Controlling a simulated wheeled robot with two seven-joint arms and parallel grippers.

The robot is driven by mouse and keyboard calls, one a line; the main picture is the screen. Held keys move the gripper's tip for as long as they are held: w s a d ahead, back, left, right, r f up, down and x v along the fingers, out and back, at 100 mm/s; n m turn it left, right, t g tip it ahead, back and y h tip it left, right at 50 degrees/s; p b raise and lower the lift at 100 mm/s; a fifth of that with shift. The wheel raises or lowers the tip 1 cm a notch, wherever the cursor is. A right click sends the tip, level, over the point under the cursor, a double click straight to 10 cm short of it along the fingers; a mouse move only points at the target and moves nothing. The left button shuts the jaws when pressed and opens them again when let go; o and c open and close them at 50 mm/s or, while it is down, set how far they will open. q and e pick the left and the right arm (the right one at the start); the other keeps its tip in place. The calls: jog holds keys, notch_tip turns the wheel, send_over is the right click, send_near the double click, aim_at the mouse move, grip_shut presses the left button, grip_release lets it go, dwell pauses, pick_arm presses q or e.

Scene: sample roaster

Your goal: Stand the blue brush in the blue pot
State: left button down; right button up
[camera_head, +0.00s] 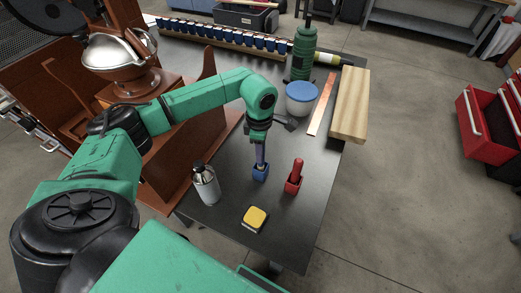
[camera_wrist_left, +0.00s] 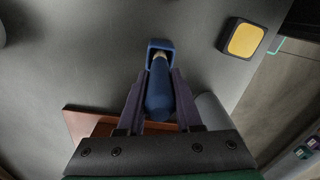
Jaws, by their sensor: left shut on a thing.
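My left gripper (camera_head: 261,152) is shut on the blue brush (camera_wrist_left: 158,95), with its fingers on both sides of the handle. The blue pot (camera_head: 260,173) stands on the dark table right below the gripper. In the left wrist view the brush's far end reaches the mouth of the blue pot (camera_wrist_left: 161,44) and seems to be inside it. How deep it sits cannot be seen. In the head view the brush is mostly hidden by the fingers and looks about upright. My right gripper is not in view.
A grey bottle (camera_head: 205,184) is to the left, and a yellow-topped block (camera_head: 255,218) lies nearer. A white tub with a blue lid (camera_head: 301,98) stands behind. The table's right front is clear.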

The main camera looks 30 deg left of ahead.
pick_arm(q)
jog(key=shift+f+b, duration=0.85)
jog(key=shift+f, duration=0.25)
jog(key=shift+f, duration=0.1)
jog(key=c, duration=0.5)
grip_release()
notch_tip(320, 180, up, 15)
jog(key=shift+a+f+b, duration=0.1)
jog(key=shift+f+b, duration=0.05)
jog(key=shift+b, duration=0.3)
